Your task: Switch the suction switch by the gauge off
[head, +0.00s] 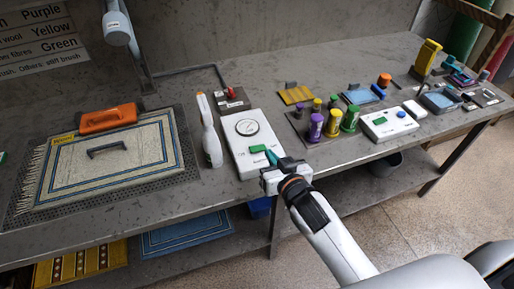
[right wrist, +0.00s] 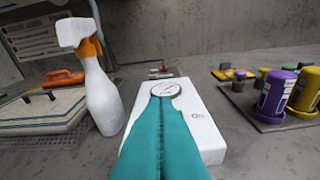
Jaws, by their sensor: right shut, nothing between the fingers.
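The white gauge panel (head: 249,140) lies on the metal bench, with a round dial gauge (head: 247,127) near its far end. A green switch (head: 257,149) shows on the panel below the gauge, right by my fingertips; I cannot tell which way it is set. My right gripper (head: 271,156) is shut and empty, its teal fingers over the near part of the panel; I cannot tell if they touch the switch. My left gripper is not in view.
A white spray bottle (head: 209,132) stands close left of the panel. A box with a red knob (head: 230,93) is behind it. A rug (head: 105,158) with an orange-handled tool (head: 108,119) lies left. Purple and green jars (head: 333,122) and another white device (head: 388,123) stand right.

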